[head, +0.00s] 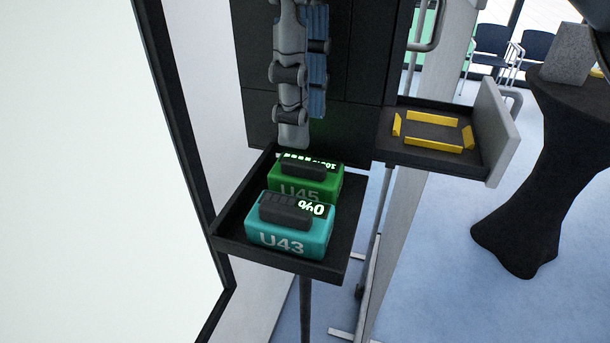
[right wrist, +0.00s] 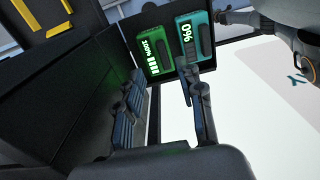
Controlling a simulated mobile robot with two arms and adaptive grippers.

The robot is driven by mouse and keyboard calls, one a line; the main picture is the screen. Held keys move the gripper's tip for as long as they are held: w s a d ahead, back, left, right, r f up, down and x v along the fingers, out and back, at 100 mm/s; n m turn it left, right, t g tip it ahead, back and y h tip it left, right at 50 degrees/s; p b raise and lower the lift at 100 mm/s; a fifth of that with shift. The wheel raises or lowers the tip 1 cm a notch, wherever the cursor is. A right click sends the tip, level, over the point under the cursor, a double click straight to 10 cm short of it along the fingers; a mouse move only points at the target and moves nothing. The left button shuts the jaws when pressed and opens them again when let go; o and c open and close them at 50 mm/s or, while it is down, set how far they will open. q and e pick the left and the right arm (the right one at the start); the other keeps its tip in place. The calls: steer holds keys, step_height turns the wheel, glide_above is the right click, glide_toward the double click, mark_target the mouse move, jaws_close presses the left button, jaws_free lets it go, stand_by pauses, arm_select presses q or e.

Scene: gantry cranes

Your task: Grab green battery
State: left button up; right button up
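The green battery (head: 325,183), marked U45 with a lit display, stands at the back of a black tray (head: 348,240). It has a dark handle on top. The teal battery in front hides its lower front. My right gripper (head: 304,128) points down above and behind the green battery, with its fingers apart and nothing between them. In the right wrist view the green battery (right wrist: 153,48) lies beyond the fingertips, apart from them, and its display reads 100%.
The teal battery (head: 290,240), marked U43 and showing 0%, sits close in front of the green one. A second black tray (head: 467,166) with yellow corner guides stands empty to the right. A dark cabinet panel (head: 352,110) rises behind. A draped black table (head: 555,140) is farther right.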

mark_target(303, 162)
step_height(303, 162, down, 5)
steer(key=shift+s+a+r+p, duration=0.1)
steer(key=shift+s+p, duration=0.05)
steer(key=shift+p, duration=0.15)
steer(key=shift+s, duration=0.1)
steer(key=c, duration=0.4)
jaws_close()
